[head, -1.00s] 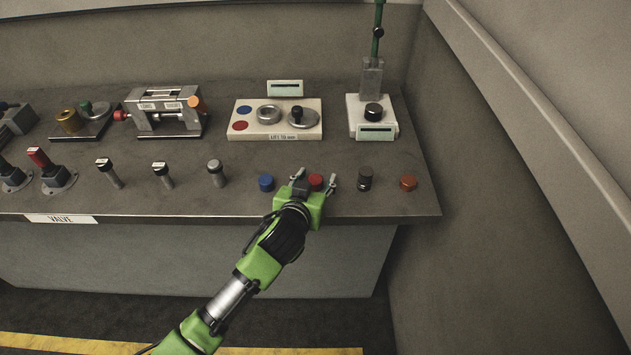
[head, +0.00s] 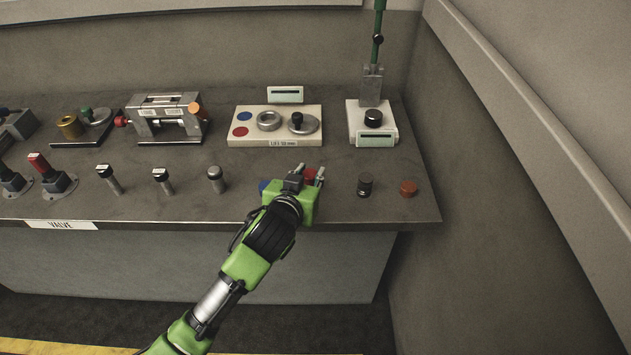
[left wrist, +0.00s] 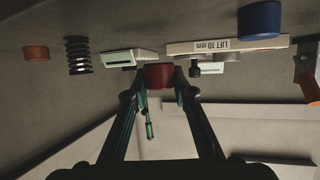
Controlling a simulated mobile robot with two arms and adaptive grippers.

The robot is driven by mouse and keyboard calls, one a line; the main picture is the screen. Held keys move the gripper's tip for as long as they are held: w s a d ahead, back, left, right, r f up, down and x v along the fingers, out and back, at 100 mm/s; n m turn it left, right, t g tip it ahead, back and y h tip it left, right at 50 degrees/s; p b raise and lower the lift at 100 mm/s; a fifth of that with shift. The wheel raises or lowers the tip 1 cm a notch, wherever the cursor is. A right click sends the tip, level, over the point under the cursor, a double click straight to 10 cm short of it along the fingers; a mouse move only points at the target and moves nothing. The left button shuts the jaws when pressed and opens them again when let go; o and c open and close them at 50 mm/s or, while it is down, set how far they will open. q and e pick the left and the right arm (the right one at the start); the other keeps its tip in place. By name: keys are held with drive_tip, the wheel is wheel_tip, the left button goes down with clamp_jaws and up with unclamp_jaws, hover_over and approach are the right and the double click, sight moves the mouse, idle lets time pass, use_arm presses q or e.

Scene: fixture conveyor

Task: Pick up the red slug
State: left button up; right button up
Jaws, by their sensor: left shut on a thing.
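The red slug (head: 309,173) is a short red cylinder near the bench's front edge, partly hidden by my left gripper in the head view. My left gripper (head: 306,176) is shut on it. In the left wrist view the red slug (left wrist: 159,76) sits between the two fingertips of the left gripper (left wrist: 160,84), one on each side. Whether the slug is clear of the bench cannot be told. My right gripper is in neither view.
A blue slug (head: 264,185) is just left of the gripper. A dark spring (head: 364,185) and an orange-brown slug (head: 408,188) stand to the right. Behind is a white lift panel (head: 240,139) with red and blue spots. A white-based press (head: 392,131) stands at back right.

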use_arm(q)
drive_tip(key=s+a+r, duration=0.6)
drive_tip(key=a+r, duration=0.2)
drive_tip(key=a, duration=0.3)
drive_tip(key=shift+s+b, duration=0.15)
drive_tip(key=shift+b, duration=0.25)
drive_tip(key=shift+d+r, duration=0.1)
drive_tip(key=shift+r, duration=0.05)
